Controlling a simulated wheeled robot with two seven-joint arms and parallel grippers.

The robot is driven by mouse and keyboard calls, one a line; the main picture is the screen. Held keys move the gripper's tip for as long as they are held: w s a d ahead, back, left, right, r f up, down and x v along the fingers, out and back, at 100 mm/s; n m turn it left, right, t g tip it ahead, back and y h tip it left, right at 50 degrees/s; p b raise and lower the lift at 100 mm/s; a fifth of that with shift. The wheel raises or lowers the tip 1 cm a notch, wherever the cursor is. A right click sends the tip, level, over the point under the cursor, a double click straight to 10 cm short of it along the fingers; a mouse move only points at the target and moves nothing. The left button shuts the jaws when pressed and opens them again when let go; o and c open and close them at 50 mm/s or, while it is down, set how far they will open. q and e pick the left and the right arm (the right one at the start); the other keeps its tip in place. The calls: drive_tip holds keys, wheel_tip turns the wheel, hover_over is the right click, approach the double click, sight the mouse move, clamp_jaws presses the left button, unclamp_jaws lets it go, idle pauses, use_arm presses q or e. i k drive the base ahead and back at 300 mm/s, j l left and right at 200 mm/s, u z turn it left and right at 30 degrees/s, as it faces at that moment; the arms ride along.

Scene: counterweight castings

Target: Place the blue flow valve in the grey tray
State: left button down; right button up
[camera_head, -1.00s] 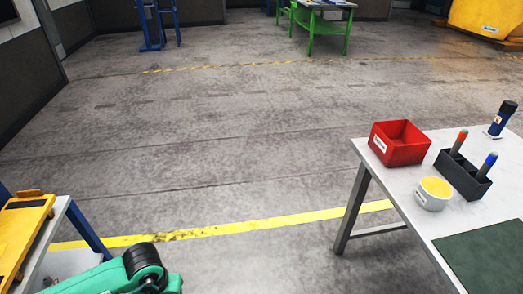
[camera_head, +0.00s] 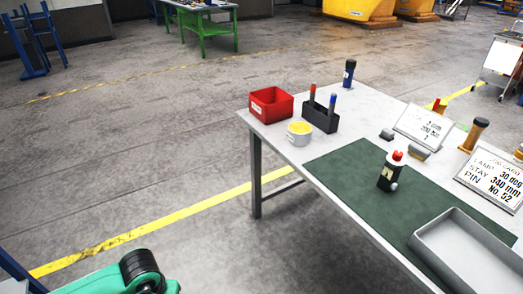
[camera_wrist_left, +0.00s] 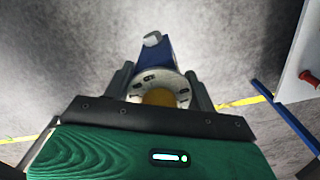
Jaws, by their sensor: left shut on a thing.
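The grey tray (camera_head: 472,255) lies at the right front of the table in the head view; it is cut off by the picture edge and the part in view is empty. The head view shows only a green link of my left arm, not the gripper. My right gripper is not in view.
On the table a dark green mat (camera_head: 345,168) bears a black piece with a red knob (camera_head: 388,172). A red bin (camera_head: 271,105), a yellow-topped tub (camera_head: 299,133), a black holder (camera_head: 320,116) and card stands (camera_head: 424,124) stand around it. Open floor lies left of the table.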

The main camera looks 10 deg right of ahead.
sight(452, 251)
drive_tip(key=z, duration=1.5)
